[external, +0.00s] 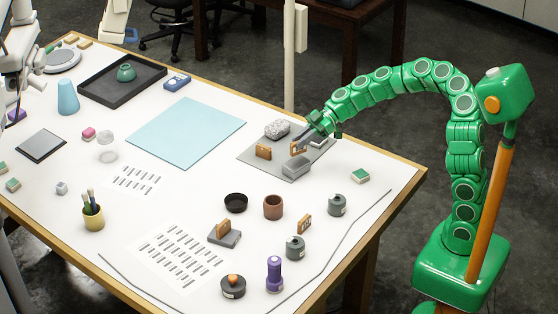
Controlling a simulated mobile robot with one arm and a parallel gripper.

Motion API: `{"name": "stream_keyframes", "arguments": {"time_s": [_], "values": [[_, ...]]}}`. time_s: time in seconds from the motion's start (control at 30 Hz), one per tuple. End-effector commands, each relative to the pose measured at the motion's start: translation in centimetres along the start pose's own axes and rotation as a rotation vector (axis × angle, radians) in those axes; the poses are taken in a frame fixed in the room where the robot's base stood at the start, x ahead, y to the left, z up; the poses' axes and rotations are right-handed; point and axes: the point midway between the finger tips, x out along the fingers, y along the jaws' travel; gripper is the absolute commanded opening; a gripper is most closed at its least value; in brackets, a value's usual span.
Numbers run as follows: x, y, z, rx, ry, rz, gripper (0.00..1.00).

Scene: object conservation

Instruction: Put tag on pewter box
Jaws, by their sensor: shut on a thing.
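My gripper (303,143) reaches in from the right over a grey mat (258,164). It is shut on a small orange-brown tag (296,149), held above or at the mat; I cannot tell if it touches. A plain grey box (297,167), likely the pewter box, lies on the mat just in front of the gripper. Another orange-brown tag (263,152) stands on the mat to the left. A speckled grey block (277,129) lies behind them.
In front stand a dark dish (235,203), a brown cup (273,207), grey round weights (337,205) and a purple bottle (274,273). A tag stands by a darker grey block (225,237). The blue sheet (187,132) is bare.

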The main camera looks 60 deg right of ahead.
Motion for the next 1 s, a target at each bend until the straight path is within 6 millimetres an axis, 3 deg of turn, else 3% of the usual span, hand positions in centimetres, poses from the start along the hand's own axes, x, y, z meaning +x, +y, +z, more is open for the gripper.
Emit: {"name": "stream_keyframes", "arguments": {"time_s": [0.27,0.5,0.87,0.9,1.0], "values": [[0.9,0.6,0.9,0.002,-0.002,-0.001,0.0],[2.0,0.7,3.3,0.001,-0.001,0.001,0.0],[2.1,0.6,3.5,0.0,0.0,0.0,0.0],[2.1,0.6,3.5,0.0,0.0,0.0,0.21],[2.1,0.6,3.5,0.0,0.0,0.0,0.36]]}}
